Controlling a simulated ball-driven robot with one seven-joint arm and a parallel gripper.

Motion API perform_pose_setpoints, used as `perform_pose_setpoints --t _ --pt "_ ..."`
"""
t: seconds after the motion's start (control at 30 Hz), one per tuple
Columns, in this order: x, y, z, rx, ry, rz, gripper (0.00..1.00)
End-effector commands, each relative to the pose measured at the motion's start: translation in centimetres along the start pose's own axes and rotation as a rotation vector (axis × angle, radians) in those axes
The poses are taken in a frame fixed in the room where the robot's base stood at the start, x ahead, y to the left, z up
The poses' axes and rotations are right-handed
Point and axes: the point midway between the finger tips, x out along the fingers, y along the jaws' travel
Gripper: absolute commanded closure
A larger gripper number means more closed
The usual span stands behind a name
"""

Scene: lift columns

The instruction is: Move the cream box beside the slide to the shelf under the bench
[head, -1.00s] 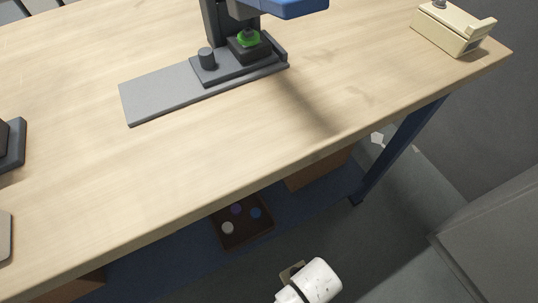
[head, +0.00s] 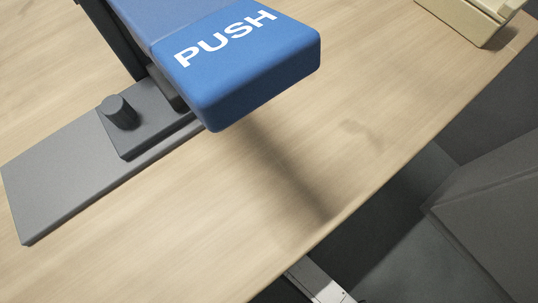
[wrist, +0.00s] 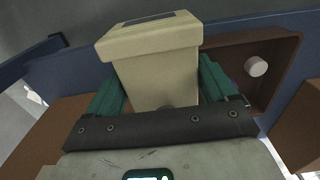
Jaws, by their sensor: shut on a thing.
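In the wrist view my gripper (wrist: 160,92) has its two green fingers shut on the sides of the cream box (wrist: 152,45). The box has a wider lid with a dark panel on top. Blue surface of the low shelf (wrist: 72,76) shows behind the box, partly hidden by it and by brown containers. In the head view the bench top (head: 330,130) fills the middle. My gripper and the held box do not show there; only a pale piece of my arm shows at the bottom edge.
A dark brown tray (wrist: 285,48) with a white round piece is right of the held box. A brown box (wrist: 62,125) is at left. On the bench are a blue PUSH block (head: 250,65), a grey plate (head: 60,185) and a cream fixture (head: 470,20).

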Motion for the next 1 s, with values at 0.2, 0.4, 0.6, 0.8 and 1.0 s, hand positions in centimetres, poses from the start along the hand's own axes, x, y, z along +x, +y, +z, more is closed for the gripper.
perform_pose_setpoints --t 0.2,0.4,0.6,0.8,1.0 --pt "3.3 0.5 -4.5 -0.001 0.0 -0.001 0.6" --pt "6.0 0.9 -6.9 0.0 0.0 -0.001 0.6" --pt "6.7 1.0 -7.7 0.0 0.0 0.0 0.6" --pt "8.9 1.1 -8.4 -0.002 -0.002 0.0 0.6" --pt "10.7 1.1 -8.4 -0.001 0.0 0.0 0.6"
